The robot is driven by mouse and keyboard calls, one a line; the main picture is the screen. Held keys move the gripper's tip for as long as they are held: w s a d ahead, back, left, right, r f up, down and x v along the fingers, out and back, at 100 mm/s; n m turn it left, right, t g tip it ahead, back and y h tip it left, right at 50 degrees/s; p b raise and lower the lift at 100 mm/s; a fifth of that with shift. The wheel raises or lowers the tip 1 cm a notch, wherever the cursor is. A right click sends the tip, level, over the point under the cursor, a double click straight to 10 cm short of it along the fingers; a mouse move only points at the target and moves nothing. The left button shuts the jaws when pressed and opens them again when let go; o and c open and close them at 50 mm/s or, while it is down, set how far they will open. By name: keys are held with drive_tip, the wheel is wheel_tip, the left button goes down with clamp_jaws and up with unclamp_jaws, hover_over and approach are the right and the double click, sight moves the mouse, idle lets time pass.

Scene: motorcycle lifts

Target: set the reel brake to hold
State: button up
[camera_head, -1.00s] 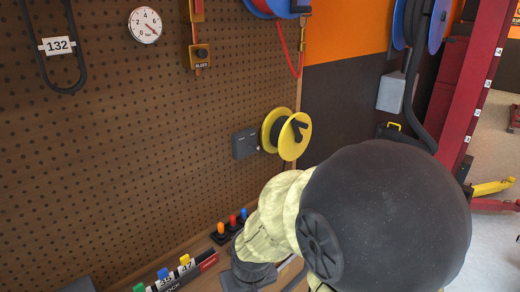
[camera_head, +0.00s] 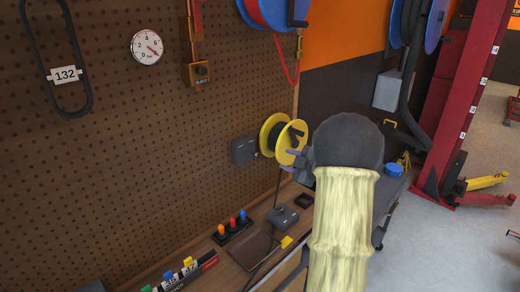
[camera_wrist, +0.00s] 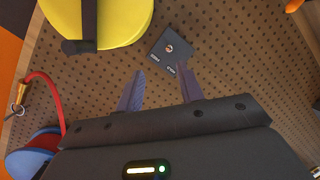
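The yellow reel (camera_head: 292,142) with a dark hub is mounted on the pegboard. In the wrist view the yellow reel (camera_wrist: 128,22) fills the top left, with a dark crank handle across it. Beside it a dark brake plate (camera_head: 243,149) is fixed to the board. In the wrist view the brake plate (camera_wrist: 160,53) carries a small round knob and two pale labels, too small to read surely; the knob's setting is unclear. My gripper (camera_wrist: 160,70) is open and empty, its two purple-grey fingers pointing toward the plate, apparently without contact.
A bench below holds a black base with coloured pegs (camera_head: 232,228), a dark tray (camera_head: 255,250) and a grey box (camera_head: 282,216). A blue and red hose reel (camera_head: 272,12) hangs above, its red hose dangling. A red lift post (camera_head: 465,105) stands at right.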

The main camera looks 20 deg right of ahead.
drive_tip(key=s+d+n+y, duration=0.2)
drive_tip(key=s+n+y, duration=0.1)
drive_tip(key=shift+d+r+n+g+p, duration=0.1)
drive_tip(key=shift+d+n+g+p, duration=0.15)
drive_tip(key=shift+n+g+p, duration=0.1)
drive_tip(key=shift+w+a, duration=0.1)
drive_tip(key=p, duration=0.7)
approach(252, 154)
drive_tip(key=d+x, duration=0.1)
drive_tip(key=x, duration=0.6)
drive_tip(key=shift+w+a+f, duration=0.15)
drive_tip(key=shift+w+f, duration=0.15)
drive_tip(key=shift+f, duration=0.05)
drive_tip(key=shift+s, duration=0.15)
drive_tip(key=shift+c, duration=1)
clamp_jaws()
